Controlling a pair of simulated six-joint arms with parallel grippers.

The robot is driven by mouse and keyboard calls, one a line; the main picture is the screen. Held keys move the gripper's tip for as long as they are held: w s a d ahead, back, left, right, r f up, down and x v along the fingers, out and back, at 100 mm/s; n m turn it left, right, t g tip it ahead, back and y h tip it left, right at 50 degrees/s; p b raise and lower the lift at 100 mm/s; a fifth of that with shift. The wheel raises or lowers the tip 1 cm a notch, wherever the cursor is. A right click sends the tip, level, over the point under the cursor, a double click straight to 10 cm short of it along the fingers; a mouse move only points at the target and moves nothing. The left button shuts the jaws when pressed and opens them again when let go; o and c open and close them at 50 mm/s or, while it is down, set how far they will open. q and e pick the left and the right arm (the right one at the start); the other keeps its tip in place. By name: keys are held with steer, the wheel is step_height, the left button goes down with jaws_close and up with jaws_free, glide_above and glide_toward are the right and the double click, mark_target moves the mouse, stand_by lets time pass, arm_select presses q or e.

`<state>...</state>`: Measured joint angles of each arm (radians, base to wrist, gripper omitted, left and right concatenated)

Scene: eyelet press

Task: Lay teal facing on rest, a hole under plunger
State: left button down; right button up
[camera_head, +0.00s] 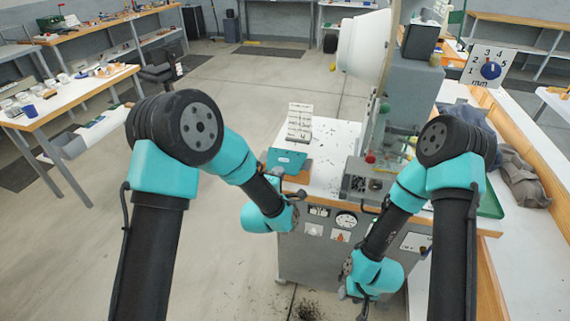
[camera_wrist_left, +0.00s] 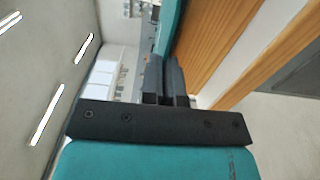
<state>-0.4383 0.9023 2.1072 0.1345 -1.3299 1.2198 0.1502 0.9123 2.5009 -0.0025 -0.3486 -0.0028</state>
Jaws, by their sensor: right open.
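The teal facing (camera_head: 287,160) is a flat plate above a wooden block (camera_head: 303,176) at the left front of the press table. Small dark spots show on it; I cannot tell which are holes. In the left wrist view the facing (camera_wrist_left: 172,25) is seen nearly edge-on. My left gripper (camera_wrist_left: 164,62) has its dark fingers close together at the facing's edge and appears shut on it. My right gripper (camera_head: 353,300) is open and empty, low in front of the cabinet. The rest and plunger cannot be made out clearly.
The grey press column (camera_head: 408,92) stands behind my right arm. A grey tray of small parts (camera_head: 368,184) is on the table's front. A pale slotted block (camera_head: 299,122) stands behind the facing. A grey cloth (camera_head: 522,175) lies on the right bench. Open floor is at left.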

arm_select(q)
steer(key=shift+r, duration=0.35)
steer(key=shift+s, duration=0.1)
steer(key=v, duration=0.8)
steer(key=shift+s+a, duration=0.15)
steer(key=shift+s, duration=0.2)
stand_by(0.3)
